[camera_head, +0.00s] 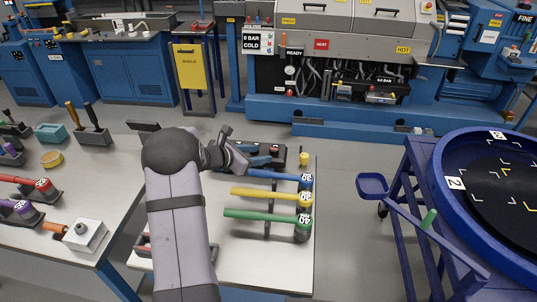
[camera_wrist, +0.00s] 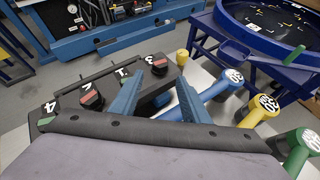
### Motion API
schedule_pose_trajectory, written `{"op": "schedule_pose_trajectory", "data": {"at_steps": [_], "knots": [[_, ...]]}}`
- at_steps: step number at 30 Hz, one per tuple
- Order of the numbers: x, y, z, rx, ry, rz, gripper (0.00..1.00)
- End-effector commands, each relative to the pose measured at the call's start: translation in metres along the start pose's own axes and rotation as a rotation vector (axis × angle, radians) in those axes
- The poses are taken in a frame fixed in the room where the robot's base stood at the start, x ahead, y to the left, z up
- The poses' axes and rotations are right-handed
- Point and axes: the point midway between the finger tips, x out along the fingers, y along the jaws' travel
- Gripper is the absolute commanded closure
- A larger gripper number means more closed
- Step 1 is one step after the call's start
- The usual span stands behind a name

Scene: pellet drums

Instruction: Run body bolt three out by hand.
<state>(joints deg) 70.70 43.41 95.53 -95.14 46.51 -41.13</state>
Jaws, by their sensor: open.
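A dark block (camera_head: 290,152) lies at the far edge of the bench in the head view. In the wrist view it is a dark plate (camera_wrist: 60,124) marked with white numbers, among them a 3 (camera_wrist: 149,58), a 4 (camera_wrist: 50,107) and a 2. A similar knob (camera_wrist: 91,99) sits nearer the 2. My gripper (camera_wrist: 158,92) is open over the plate, its blue fingers spread with no object visibly held. Its lower edge hides part of the plate. My gripper (camera_head: 255,160) reaches the block from the left.
A small yellow piece (camera_head: 304,158) stands beside the block. A blue drum stand (camera_head: 450,205) is at right, with open floor between.

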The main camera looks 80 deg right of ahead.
Motion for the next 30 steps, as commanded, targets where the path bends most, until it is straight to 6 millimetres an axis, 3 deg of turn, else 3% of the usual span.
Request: {"op": "schedule_pose_trajectory", "data": {"at_steps": [6, 14, 30], "knots": [[-0.016, 0.006, -0.001, -0.09, -0.095, -0.038, 0.58], [-0.016, 0.005, 0.001, -0.099, -0.108, -0.046, 0.58], [0.041, 0.002, 0.008, -0.097, -0.106, -0.046, 0.58]]}}
